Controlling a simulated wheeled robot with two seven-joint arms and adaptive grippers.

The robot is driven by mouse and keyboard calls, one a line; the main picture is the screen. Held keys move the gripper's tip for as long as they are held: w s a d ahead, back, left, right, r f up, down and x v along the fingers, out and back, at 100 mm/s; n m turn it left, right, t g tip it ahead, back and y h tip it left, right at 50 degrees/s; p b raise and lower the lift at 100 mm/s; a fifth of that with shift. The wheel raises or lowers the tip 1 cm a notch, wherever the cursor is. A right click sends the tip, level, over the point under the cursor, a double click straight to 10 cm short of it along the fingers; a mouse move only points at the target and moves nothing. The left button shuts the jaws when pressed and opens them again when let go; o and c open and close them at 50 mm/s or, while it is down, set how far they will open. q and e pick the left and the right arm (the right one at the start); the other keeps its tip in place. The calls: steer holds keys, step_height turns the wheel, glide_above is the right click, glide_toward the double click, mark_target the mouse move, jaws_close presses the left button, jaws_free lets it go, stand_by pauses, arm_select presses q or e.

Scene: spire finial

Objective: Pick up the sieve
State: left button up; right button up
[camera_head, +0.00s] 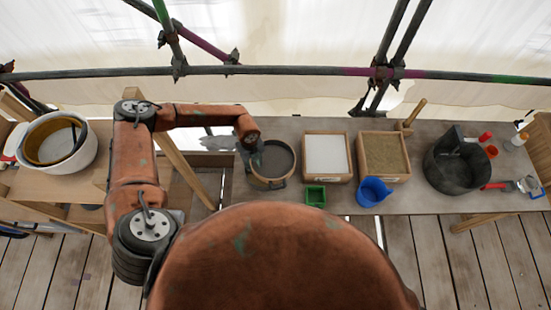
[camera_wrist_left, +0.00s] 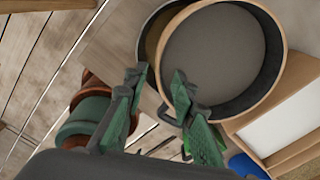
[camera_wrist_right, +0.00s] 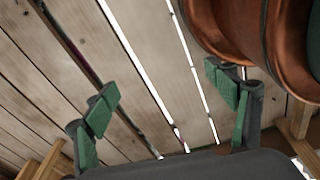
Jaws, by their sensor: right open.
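The sieve (camera_head: 272,168) is a round hoop with a pale wooden rim, a dark inner wall and a flat grey bottom. It is at the left end of the long grey bench. My left gripper (camera_head: 251,146) is at its upper left rim in the head view. In the left wrist view the sieve (camera_wrist_left: 215,55) fills the upper right, and my left gripper (camera_wrist_left: 160,82) has its fingers close together, one on each side of the rim. My right gripper (camera_wrist_right: 165,95) is open and empty above wooden planks, apart from the sieve.
A white tub (camera_head: 88,160) stands at the left. Scaffold poles cross behind.

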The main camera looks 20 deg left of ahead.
arm_select(q)
step_height(320, 180, down, 3)
steer(key=shift+r+b, duration=0.1)
steer(key=shift+b, duration=1)
steer(key=shift+f+b, duration=0.45)
steer(key=shift+f, duration=0.1)
step_height(320, 180, down, 3)
steer(key=b, duration=0.3)
steer(key=shift+d+f, duration=0.1)
steer(key=shift+f, duration=0.45)
steer(key=shift+r, duration=0.1)
arm_select(e)
step_height(320, 180, down, 7)
steer(key=s, duration=0.1)
steer(key=shift+s+d+r, duration=0.2)
steer(key=shift+d, duration=0.2)
arm_select(q)
steer(key=shift+c, duration=0.4)
jaws_close()
arm_select(e)
steer(key=shift+s+a, duration=0.1)
steer(key=shift+a, duration=0.15)
